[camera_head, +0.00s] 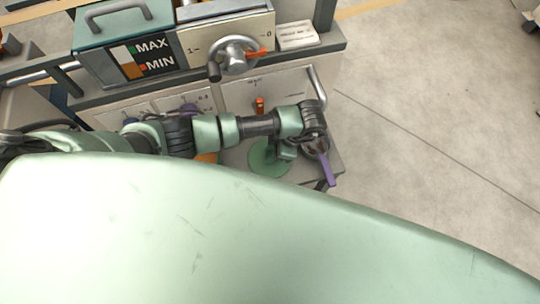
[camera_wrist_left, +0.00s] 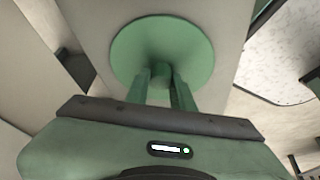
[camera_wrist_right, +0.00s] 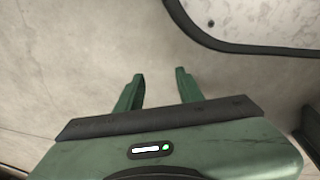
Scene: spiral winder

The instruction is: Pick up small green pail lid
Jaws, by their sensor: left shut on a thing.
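The small green pail lid is a round green disc with a knob in the middle. It fills the upper middle of the left wrist view (camera_wrist_left: 192,38) and shows in the head view (camera_head: 266,162) beside my left gripper (camera_head: 284,154). In the left wrist view my left gripper (camera_wrist_left: 162,88) is shut on the lid's knob. Whether the lid touches the surface under it is hard to tell. My right gripper (camera_wrist_right: 158,88) is open and empty over the bare floor, in the right wrist view only.
A machine with a hand wheel (camera_head: 236,56) and a teal box marked MAX and MIN (camera_head: 122,50) stands behind my left arm. A purple handle (camera_head: 327,168) sticks out just right of the left gripper. Open floor (camera_head: 430,90) lies to the right.

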